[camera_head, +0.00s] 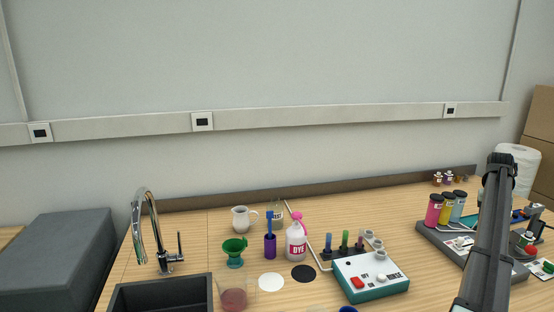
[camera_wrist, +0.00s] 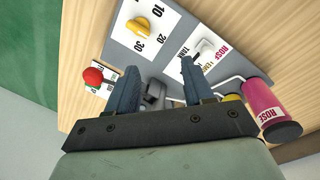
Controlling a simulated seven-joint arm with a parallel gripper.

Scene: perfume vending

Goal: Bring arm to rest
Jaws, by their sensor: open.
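My gripper (camera_wrist: 160,85) shows in the wrist view with its two fingers apart. A small dark grey part (camera_wrist: 153,97) shows between the fingers; I cannot tell whether they touch it. Nothing is clearly held. Beyond the fingers is the grey perfume machine (camera_wrist: 130,50), with a yellow knob (camera_wrist: 138,27) marked 10, 20 and 30, and a white selector (camera_wrist: 204,47) by scent labels. A pink bottle labelled ROSE (camera_wrist: 263,100) is to the right. In the head view my arm (camera_head: 490,235) stands at the right, covering part of the machine (camera_head: 432,236); the fingers are not clear there.
A red knob (camera_wrist: 93,76) is left of the fingers. In the head view, pink (camera_head: 433,210), yellow (camera_head: 446,209) and blue (camera_head: 458,206) bottles stand by my arm. A button box (camera_head: 372,281), dye bottle (camera_head: 296,243), mug (camera_head: 241,219) and sink (camera_head: 160,293) are leftward. Space above the table looks clear.

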